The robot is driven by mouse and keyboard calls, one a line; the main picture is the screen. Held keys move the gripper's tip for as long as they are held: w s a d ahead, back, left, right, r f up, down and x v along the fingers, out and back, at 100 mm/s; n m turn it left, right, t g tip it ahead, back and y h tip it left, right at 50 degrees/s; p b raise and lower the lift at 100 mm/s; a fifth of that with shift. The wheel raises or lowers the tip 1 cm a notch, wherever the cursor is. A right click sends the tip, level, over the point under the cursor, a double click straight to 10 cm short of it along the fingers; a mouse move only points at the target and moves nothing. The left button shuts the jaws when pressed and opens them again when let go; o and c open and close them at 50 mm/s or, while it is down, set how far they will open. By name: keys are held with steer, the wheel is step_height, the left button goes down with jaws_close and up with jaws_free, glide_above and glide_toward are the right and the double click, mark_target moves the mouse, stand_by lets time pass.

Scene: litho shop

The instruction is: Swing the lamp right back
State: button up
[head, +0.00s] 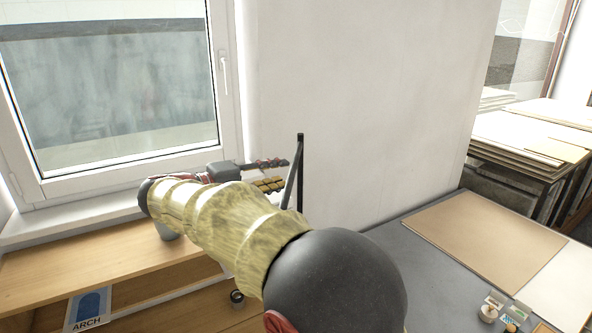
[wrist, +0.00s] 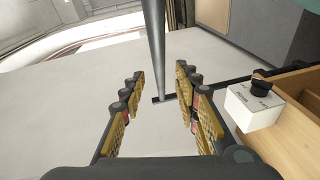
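A slim dark upright with a slanted bar, seemingly part of the lamp (head: 300,165), stands against the white wall in the head view. In the wrist view a grey rod (wrist: 155,45), seemingly the lamp's arm, runs down from the top edge to a thin black bar. My gripper (head: 286,172) is open just left of the upright. In the wrist view my gripper (wrist: 158,80) has its fingers spread, with the rod lined up between them; I cannot tell whether they touch it. The lamp's head is not clearly visible, and my arm hides the lower part.
A white box with a black knob (wrist: 255,105) sits by a wooden edge at right in the wrist view. A window (head: 110,90) is left, above a wooden shelf unit (head: 90,245). A grey table (head: 415,240) with boards and small items is right.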

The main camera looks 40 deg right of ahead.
mark_target(293, 167)
steer(key=d, duration=0.5)
steer(key=shift+s+d+f, duration=0.2)
steer(key=shift+d+f, duration=0.05)
steer(key=shift+f, duration=0.1)
steer(key=c, duration=0.3)
jaws_close()
stand_by(0.4)
